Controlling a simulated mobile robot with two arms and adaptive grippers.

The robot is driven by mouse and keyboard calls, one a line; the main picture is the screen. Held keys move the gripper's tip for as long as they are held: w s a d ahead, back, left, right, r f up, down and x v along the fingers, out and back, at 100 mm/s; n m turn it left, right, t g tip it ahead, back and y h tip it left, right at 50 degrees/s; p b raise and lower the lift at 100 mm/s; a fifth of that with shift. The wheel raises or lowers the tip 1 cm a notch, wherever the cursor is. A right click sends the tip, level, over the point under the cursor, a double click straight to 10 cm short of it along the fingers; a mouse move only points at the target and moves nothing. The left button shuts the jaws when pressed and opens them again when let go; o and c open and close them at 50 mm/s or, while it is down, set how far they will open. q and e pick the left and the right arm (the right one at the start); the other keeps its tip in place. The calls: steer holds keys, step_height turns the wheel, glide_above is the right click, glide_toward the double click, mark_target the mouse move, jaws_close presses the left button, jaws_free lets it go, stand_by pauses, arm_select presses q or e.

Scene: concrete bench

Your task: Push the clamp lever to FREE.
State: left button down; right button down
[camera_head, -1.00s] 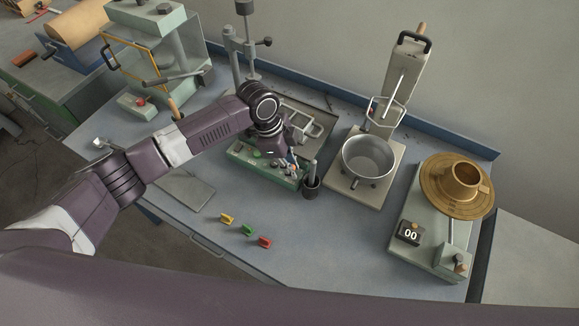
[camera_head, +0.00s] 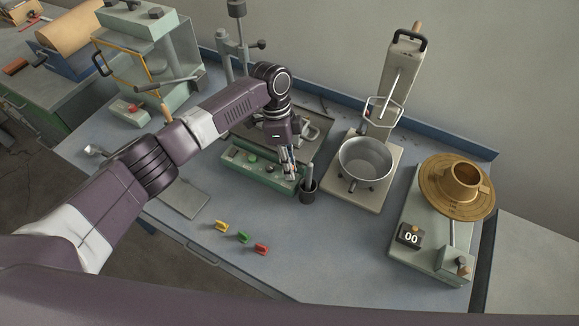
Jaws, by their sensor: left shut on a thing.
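A green control box (camera_head: 241,165) with several small knobs sits in the middle of the bench, at the front of a grey metal tray. My left gripper (camera_head: 289,168) points down at the right end of this box. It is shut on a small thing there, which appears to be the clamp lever. The fingers hide most of it, and its setting and any FREE label are too small to read. My right gripper is not in view.
A dark cup (camera_head: 308,189) with a grey rod stands close right of the gripper. A metal pot (camera_head: 366,160) on a pale stand is further right. Yellow (camera_head: 221,225), green (camera_head: 243,237) and red (camera_head: 262,249) pieces lie in front, where the bench is mostly clear.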

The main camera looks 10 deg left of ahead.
arm_select(q)
steer(key=shift+s+a+f, duration=0.1)
steer(key=shift+s+f, duration=0.2)
steer(key=shift+s, duration=0.05)
steer(key=c, duration=1.8)
jaws_free()
steer(key=shift+r, duration=0.15)
steer(key=shift+c, duration=0.2)
steer(key=shift+w+r, duration=0.1)
steer(key=shift+w, duration=0.05)
steer(key=v, duration=1.2)
